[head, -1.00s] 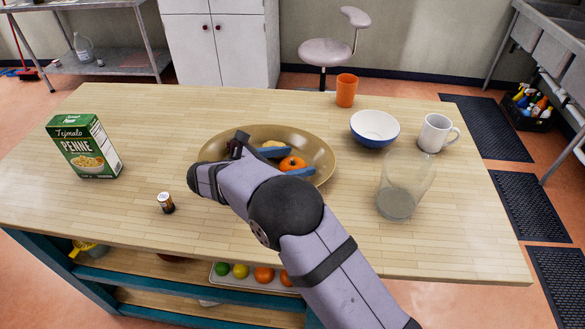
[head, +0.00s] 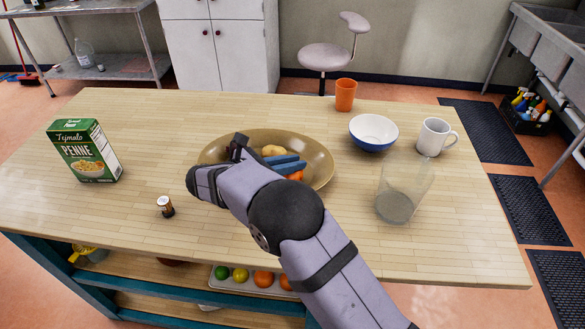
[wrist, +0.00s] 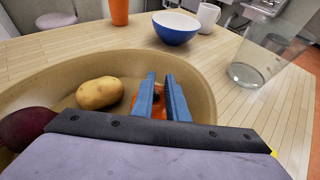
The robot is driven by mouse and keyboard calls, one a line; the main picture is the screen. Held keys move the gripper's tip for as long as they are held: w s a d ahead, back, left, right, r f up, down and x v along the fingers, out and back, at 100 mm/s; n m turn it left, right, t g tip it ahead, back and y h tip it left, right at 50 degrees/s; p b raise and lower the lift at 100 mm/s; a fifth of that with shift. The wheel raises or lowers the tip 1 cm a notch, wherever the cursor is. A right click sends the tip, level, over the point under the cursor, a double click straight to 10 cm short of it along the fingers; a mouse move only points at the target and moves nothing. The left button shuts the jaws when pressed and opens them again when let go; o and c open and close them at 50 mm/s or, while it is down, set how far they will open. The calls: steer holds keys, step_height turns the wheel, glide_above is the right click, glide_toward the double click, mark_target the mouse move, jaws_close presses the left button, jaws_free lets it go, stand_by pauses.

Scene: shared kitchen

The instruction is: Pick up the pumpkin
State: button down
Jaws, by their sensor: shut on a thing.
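The pumpkin (head: 297,176) is small and orange and is in the wide tan bowl (head: 322,152). In the head view most of it is hidden behind my blue fingers. My gripper (head: 288,164) is shut on it. In the wrist view the two fingers of my gripper (wrist: 161,92) stand close together, with a strip of the orange pumpkin (wrist: 158,107) showing between and beside them. Whether the pumpkin touches the bowl is hidden.
A potato (wrist: 100,93) and a dark red vegetable (wrist: 28,128) lie in the bowl, left of my fingers. A blue-white bowl (head: 373,132), white mug (head: 433,138), clear glass (head: 400,192) and orange cup (head: 345,95) stand to the right. A penne box (head: 85,150) and small bottle (head: 166,207) stand left.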

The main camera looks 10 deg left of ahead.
step_height(320, 180, up, 8)
steer(key=shift+a+r+b, duration=0.1)
steer(key=shift+r+b, duration=0.05)
steer(key=shift+b, duration=0.5)
steer(key=shift+r, duration=0.35)
